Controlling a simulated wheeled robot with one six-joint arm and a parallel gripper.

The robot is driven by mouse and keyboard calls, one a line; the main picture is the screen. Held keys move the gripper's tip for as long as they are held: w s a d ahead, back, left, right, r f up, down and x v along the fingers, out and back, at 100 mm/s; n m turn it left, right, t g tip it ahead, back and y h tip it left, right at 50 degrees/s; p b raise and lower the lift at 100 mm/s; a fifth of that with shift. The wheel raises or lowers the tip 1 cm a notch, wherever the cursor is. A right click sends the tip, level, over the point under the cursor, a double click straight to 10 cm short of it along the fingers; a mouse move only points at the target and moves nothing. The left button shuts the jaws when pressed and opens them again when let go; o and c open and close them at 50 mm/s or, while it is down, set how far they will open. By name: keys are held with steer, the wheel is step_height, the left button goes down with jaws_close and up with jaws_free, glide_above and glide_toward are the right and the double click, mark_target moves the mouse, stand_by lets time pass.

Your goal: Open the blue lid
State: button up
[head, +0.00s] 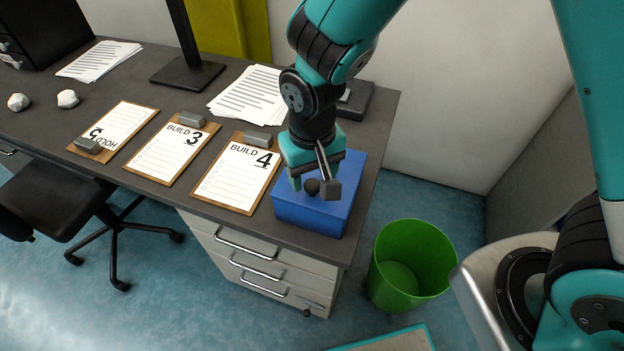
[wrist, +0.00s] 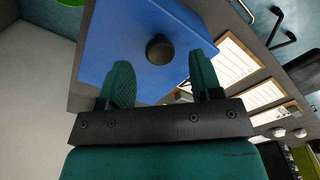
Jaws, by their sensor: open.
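The blue lid (head: 322,210) tops a blue box at the right front corner of the desk and looks closed. A round dark knob (head: 311,186) stands on the lid. My gripper (head: 312,188) is above the lid, pointing down, its fingers beside the knob. In the wrist view the blue lid (wrist: 110,42) fills the upper middle, and the dark knob (wrist: 160,49) lies just beyond the two fingertips, roughly between them. My gripper (wrist: 162,80) is open and empty. I cannot tell whether a finger touches the lid.
Clipboards marked BUILD 4 (head: 238,175), BUILD 3 (head: 171,150) and HOLD (head: 113,128) lie left of the box. Paper sheets (head: 248,95) lie behind. A green bin (head: 411,262) stands on the floor, right of the desk. A chair (head: 70,205) is at left.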

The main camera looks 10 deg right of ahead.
steer(key=shift+f, duration=1.3)
